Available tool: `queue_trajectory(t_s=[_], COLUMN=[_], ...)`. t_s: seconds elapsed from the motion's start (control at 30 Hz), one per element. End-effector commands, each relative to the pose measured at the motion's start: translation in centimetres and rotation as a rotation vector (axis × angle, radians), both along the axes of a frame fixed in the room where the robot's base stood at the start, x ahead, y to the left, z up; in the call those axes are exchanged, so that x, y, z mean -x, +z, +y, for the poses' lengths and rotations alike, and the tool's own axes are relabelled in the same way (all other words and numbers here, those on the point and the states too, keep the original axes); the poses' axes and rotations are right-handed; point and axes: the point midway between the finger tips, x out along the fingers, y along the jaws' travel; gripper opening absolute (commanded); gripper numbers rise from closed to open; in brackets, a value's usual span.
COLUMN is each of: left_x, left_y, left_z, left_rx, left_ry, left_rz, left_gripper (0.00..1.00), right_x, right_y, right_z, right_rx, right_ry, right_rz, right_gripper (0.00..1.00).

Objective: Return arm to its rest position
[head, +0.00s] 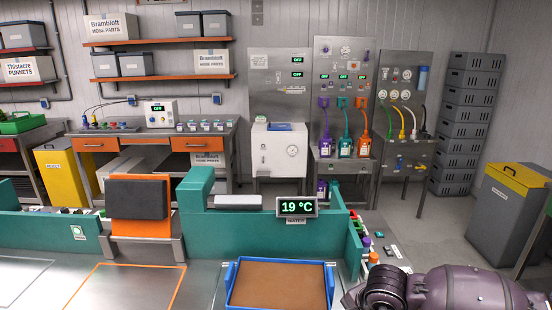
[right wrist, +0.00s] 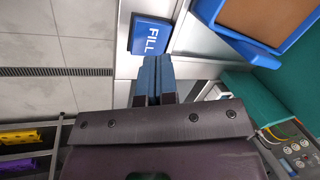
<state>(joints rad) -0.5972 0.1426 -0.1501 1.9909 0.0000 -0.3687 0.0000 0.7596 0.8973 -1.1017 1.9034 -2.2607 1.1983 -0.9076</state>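My right arm shows as a dark purple link at the lower right edge of the head view; its gripper is outside that view. In the right wrist view my right gripper (right wrist: 153,75) has its two blue-grey fingers pressed together with nothing visible between them. The fingertips lie just below a blue FILL sign in the picture. My left arm and left gripper are not in either view.
A blue tray (head: 231,287) with a brown filling sits at the bench front; its corner shows in the right wrist view (right wrist: 250,52). The FILL sign (right wrist: 151,34) is nearby. A teal housing (head: 260,235) with a 19 °C display (head: 297,207) stands behind the tray. Grey floor (right wrist: 50,85) is clear.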

Motion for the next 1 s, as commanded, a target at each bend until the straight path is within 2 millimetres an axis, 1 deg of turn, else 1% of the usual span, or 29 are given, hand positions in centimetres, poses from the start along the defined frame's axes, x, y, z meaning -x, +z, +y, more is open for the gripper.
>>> queue_trajectory(t_s=[0.07, 0.13, 0.2, 0.27, 0.37, 0.4, 0.5, 0.63, 0.7, 0.8, 0.9, 0.97, 1.0], left_x=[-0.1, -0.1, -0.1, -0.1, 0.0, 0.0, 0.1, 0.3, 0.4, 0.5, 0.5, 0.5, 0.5], left_y=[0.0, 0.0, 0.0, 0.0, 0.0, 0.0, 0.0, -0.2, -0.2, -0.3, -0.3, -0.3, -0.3], left_z=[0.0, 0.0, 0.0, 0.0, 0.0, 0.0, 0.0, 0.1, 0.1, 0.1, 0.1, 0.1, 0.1], left_rx=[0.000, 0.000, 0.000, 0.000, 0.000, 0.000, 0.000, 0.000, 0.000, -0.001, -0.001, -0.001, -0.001], left_ry=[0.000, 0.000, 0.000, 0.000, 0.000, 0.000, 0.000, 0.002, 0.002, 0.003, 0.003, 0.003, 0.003], left_rz=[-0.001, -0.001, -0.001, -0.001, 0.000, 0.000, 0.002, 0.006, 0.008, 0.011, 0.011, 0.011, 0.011], left_gripper=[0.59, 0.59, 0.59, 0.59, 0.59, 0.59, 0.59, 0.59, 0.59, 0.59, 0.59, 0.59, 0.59], right_x=[-0.2, 0.0, 0.5, 0.9, 1.0, 1.0, 1.1, 1.1, 0.9, 0.3, -0.7, -1.5, -2.0], right_y=[0.1, 0.3, 0.7, 1.5, 4.0, 5.3, 8.6, 12.5, 14.3, 16.5, 17.8, 18.1, 18.0], right_z=[0.5, 1.6, 3.2, 4.7, 7.5, 8.8, 11.7, 14.3, 15.1, 15.3, 14.5, 13.5, 12.7], right_rx=[-0.040, -0.122, -0.240, -0.358, -0.570, -0.662, -0.894, -1.184, -1.334, -1.535, -1.723, -1.828, -1.895], right_ry=[-0.034, -0.076, -0.134, -0.193, -0.297, -0.340, -0.458, -0.634, -0.739, -0.905, -1.088, -1.208, -1.292], right_rz=[-0.006, 0.012, 0.064, 0.119, 0.219, 0.265, 0.406, 0.630, 0.765, 0.971, 1.192, 1.328, 1.419], right_gripper=[0.00, 0.00, 0.00, 0.00, 0.00, 0.00, 0.00, 0.00, 0.00, 0.00, 0.00, 0.00, 0.00])
